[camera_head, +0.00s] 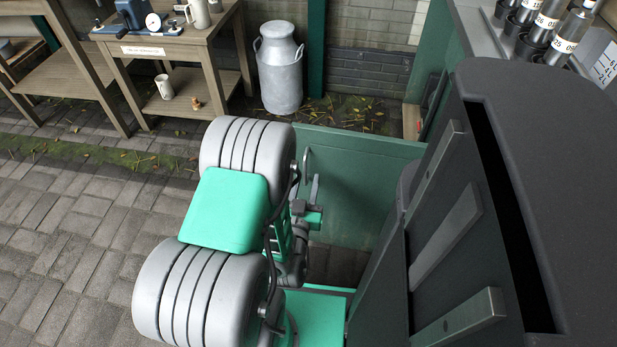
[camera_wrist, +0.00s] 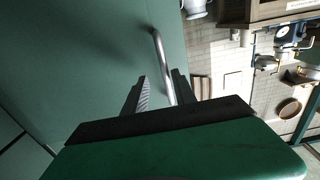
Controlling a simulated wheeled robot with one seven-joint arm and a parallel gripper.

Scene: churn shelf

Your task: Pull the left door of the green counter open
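The left door of the green counter (camera_head: 350,180) stands swung out from the counter in the head view, its green face toward my arm. It fills the left of the wrist view (camera_wrist: 95,50). Its silver bar handle shows in the head view (camera_head: 306,163) and in the wrist view (camera_wrist: 160,55). My gripper (camera_head: 313,197) is close to the door, beside the handle. In the wrist view my gripper (camera_wrist: 161,82) has its fingers apart, with the handle's end between them, nearer the right finger. I cannot tell whether a finger touches it.
A metal milk can (camera_head: 281,75) stands at the brick wall behind the door. A wooden table (camera_head: 180,45) with a blue device and mugs is at the back left. Paved floor at the left is clear. Bottles (camera_head: 547,25) stand on the counter top.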

